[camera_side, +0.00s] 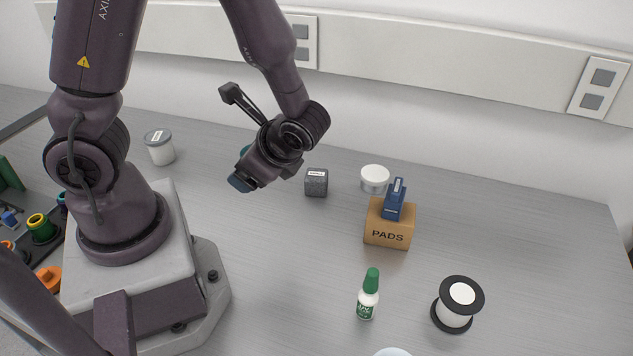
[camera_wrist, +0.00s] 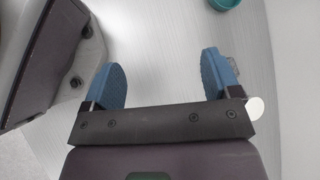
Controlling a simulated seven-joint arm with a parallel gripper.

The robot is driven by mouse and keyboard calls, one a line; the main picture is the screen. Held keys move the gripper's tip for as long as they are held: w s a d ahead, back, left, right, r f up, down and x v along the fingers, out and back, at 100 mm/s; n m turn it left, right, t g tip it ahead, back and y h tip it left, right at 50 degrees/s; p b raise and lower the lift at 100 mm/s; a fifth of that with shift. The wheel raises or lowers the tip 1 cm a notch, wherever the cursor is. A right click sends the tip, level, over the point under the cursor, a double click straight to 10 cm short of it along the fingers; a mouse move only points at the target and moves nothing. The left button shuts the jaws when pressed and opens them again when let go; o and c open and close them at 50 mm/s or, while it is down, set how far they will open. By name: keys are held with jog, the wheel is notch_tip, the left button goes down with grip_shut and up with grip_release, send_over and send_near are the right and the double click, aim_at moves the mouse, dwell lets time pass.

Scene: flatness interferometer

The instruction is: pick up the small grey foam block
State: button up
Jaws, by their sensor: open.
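The small grey foam block (camera_side: 316,183) is a dark speckled cube with a pale label on top. It stands on the bench in the side view, right of my gripper and apart from it. My gripper (camera_side: 241,184) is above the bench, tilted down to the left in that view. In the wrist view my gripper (camera_wrist: 163,82) shows two blue ridged fingers spread wide, with only bare bench between them. A grey patch shows behind the right finger there; I cannot tell whether it is the block.
A white-lidded tin (camera_side: 375,180) stands right of the block. A PADS box (camera_side: 385,234) carries a blue object (camera_side: 394,200). A green-capped bottle (camera_side: 368,297) and a spool (camera_side: 457,304) stand in front. A teal thing (camera_wrist: 225,3) lies behind my gripper. A jar (camera_side: 159,148) stands left.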

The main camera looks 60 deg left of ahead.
notch_tip(320, 180, down, 4)
jog(key=w+a+m+t+y, duration=0.2)
jog(key=m+y, duration=0.2)
jog(key=m, duration=0.1)
jog(key=m+t+h, duration=0.1)
jog(key=m+t, duration=0.7)
jog(key=m, duration=0.2)
send_near(315, 178)
jog(key=shift+s+a, duration=0.1)
jog(key=shift+s, duration=0.45)
jog(key=shift+w, duration=0.35)
jog(key=x, duration=0.6)
jog(key=shift+w+a, duration=0.25)
jog(key=shift+x, duration=3)
jog(key=shift+w+d+f, duration=0.1)
jog(key=shift+w+d, duration=0.05)
jog(key=shift+c, duration=0.5)
jog(key=c, duration=0.9)
